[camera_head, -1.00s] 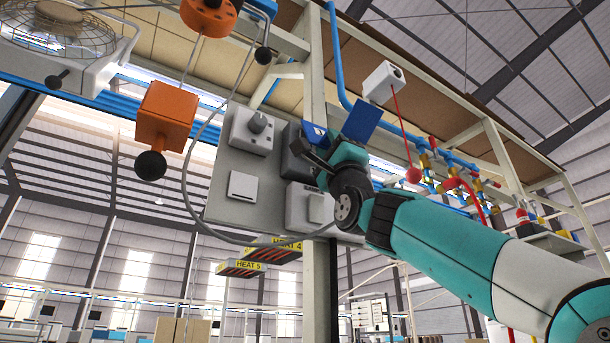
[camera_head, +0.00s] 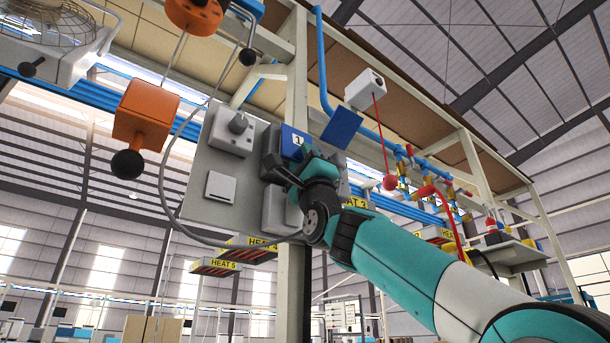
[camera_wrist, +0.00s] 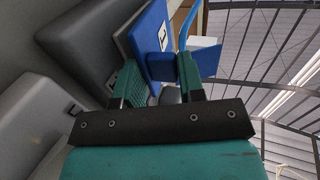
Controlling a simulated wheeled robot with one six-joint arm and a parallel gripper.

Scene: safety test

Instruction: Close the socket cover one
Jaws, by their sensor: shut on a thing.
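The blue socket cover marked 1 (camera_head: 294,142) stands at the upper right of the grey socket panel, beside a dark grey box (camera_head: 268,145). My gripper (camera_head: 285,170) is at the cover's lower edge, and my wrist hides part of it. The wrist view shows the cover's blue, labelled face (camera_wrist: 152,30) just beyond the fingertips. My gripper's two teal fingers (camera_wrist: 160,75) are shut on the cover with a gap between them; the exact contact is partly hidden. A second blue plate (camera_head: 342,126) stands to the right and shows behind the right finger.
The grey panel (camera_head: 190,160) also carries a round-knobbed socket box (camera_head: 232,131), a white switch (camera_head: 220,187) and another box (camera_head: 280,210). A grey cable loops at left near an orange box (camera_head: 146,112). A white box with a red cord (camera_head: 366,90) is at upper right.

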